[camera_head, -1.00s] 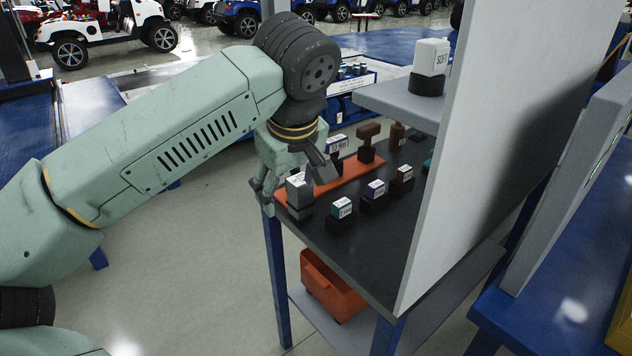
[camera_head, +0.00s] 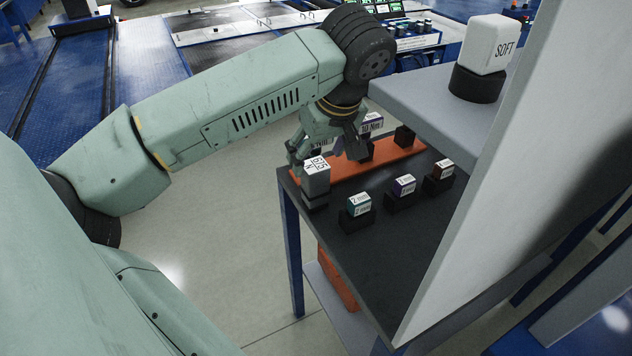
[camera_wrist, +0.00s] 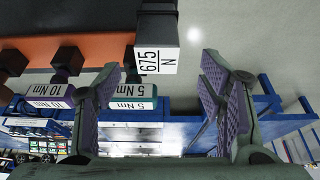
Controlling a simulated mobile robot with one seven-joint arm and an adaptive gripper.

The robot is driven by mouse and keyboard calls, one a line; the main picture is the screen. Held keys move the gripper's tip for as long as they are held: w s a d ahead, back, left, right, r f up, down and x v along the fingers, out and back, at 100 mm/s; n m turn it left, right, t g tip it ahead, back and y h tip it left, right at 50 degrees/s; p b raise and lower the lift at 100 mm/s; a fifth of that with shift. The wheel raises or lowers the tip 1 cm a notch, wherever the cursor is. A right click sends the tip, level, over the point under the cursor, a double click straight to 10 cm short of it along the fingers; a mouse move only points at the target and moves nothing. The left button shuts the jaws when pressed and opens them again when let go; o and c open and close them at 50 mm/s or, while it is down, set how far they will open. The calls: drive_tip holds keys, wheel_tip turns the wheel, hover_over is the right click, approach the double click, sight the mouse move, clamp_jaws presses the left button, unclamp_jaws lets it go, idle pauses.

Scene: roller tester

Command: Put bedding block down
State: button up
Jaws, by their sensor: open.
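The grey block labelled 675 N (camera_head: 316,177), which looks like the bedding block, stands upright in a dark holder at the left corner of the dark table (camera_head: 375,262). In the wrist view this block (camera_wrist: 157,58) is beyond the fingertips, between their lines but apart from them. My gripper (camera_head: 325,150) is open and empty, just behind the block in the head view. Both fingers show spread wide in the wrist view (camera_wrist: 162,72).
An orange strip (camera_head: 393,158) with 5 Nm and 10 Nm blocks lies behind. Small blocks, one teal (camera_head: 358,205), stand in black holders to the right. A grey shelf (camera_head: 425,98) carrying a SOFT block (camera_head: 488,45) and a tall white panel (camera_head: 500,170) bound the right side.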

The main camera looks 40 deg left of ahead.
sight(316, 165)
drive_tip(key=shift+p+x, duration=1.05)
drive_tip(key=shift+x, duration=1.65)
drive_tip(key=shift+w+d, duration=0.1)
drive_tip(key=shift+d, duration=0.05)
drive_tip(key=shift+c, duration=0.5)
drive_tip(key=c, duration=1.3)
clamp_jaws()
drive_tip(key=shift+w+r, duration=0.1)
